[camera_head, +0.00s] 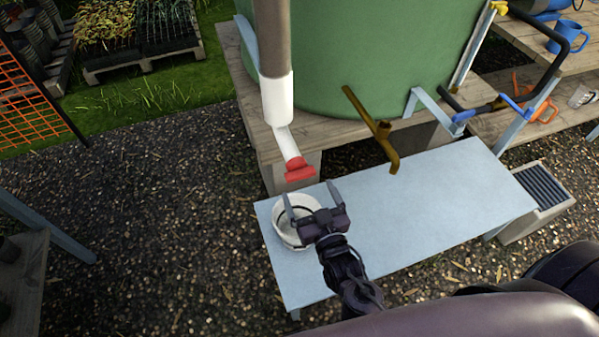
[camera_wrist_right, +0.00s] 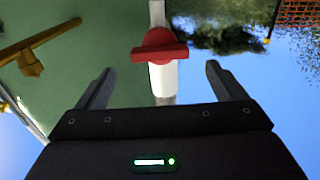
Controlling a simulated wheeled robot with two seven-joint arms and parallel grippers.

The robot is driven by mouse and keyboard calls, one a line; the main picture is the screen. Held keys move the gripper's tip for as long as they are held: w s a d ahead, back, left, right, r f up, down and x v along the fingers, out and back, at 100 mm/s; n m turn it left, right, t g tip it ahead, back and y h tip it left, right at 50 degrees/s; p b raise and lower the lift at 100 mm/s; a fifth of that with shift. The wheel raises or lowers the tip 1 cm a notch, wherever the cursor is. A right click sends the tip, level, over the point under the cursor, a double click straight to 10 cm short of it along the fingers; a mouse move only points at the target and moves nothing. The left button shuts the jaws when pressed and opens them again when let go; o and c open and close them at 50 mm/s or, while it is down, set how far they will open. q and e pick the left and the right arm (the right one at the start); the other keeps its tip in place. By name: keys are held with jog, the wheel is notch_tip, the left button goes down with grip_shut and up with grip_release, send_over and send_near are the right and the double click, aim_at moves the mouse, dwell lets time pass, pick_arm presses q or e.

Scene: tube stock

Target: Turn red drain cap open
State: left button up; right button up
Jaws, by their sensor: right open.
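The red drain cap (camera_head: 298,169) sits on the lower end of a white angled pipe (camera_head: 280,110) beside the green tank (camera_head: 360,50). In the right wrist view the red cap (camera_wrist_right: 158,46) shows its raised bar, ahead of and between my fingers. My right gripper (camera_head: 308,195) is open and empty, just below the cap and apart from it. Its two spread fingers also show in the right wrist view (camera_wrist_right: 155,88). My left gripper is not in view.
A white bucket (camera_head: 284,234) stands on the pale blue table (camera_head: 430,215), partly hidden by my right gripper. A brass tap (camera_head: 382,130) juts from the tank to the right of the cap. The table's right part is clear.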

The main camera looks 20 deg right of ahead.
aim_at(302, 178)
jog(key=w, duration=0.5)
jog(key=shift+w, duration=0.25)
jog(key=shift+w+a, duration=0.1)
jog(key=shift+w, duration=0.3)
jog(key=shift+w+f, duration=0.1)
jog(key=shift+w, duration=0.2)
jog(key=c, duration=1)
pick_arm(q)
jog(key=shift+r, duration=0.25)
